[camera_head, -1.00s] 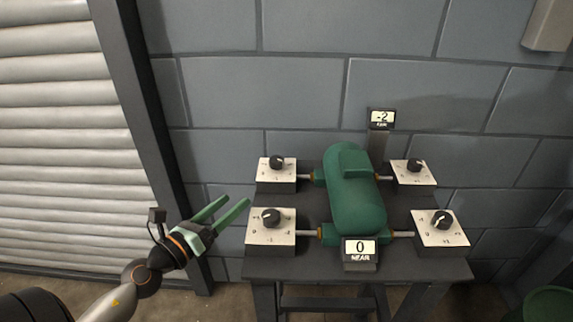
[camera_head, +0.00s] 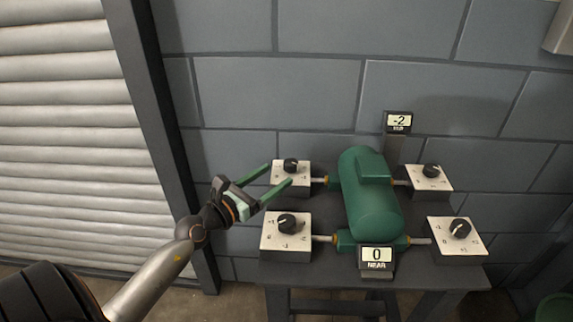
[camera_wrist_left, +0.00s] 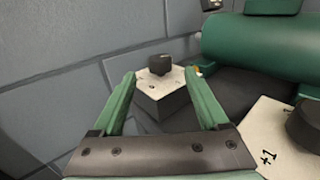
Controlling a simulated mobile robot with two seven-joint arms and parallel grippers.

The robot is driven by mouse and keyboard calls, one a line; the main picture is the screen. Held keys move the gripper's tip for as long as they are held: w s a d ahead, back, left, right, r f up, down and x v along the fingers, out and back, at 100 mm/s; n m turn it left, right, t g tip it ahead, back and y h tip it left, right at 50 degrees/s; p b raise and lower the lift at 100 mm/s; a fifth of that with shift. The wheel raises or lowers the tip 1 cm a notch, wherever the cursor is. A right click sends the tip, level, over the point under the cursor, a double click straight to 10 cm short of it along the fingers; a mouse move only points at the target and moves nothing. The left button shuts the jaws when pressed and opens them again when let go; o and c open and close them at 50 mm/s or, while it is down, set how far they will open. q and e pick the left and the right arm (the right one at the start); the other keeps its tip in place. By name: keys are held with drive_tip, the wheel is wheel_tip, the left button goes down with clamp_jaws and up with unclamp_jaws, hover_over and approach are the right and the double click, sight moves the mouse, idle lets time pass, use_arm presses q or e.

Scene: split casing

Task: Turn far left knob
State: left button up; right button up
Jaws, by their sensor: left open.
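The far left knob (camera_head: 291,165) is a black dial on a white-topped box (camera_head: 303,178) at the back left of the table. In the left wrist view the same knob (camera_wrist_left: 160,64) lies ahead, between and beyond the two fingertips. My left gripper (camera_head: 281,175) has green fingers. It is open and empty, with its fingers reaching to the left side of the far left box. In the head view one finger overlaps the front left of that box. I cannot tell whether it touches. My right gripper is not in view.
The near left knob (camera_head: 287,223) sits just in front. A green tank (camera_head: 372,200) stands mid-table, with the far right knob (camera_head: 431,171) and near right knob (camera_head: 460,229) beyond. A wall (camera_head: 280,95) stands behind.

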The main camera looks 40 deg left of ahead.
sight(285, 169)
use_arm(q)
drive_tip(key=shift+w+d, duration=0.2)
drive_tip(key=shift+w, duration=1.15)
drive_tip(key=shift+w+d, duration=0.15)
drive_tip(key=shift+w, duration=1.15)
clamp_jaws()
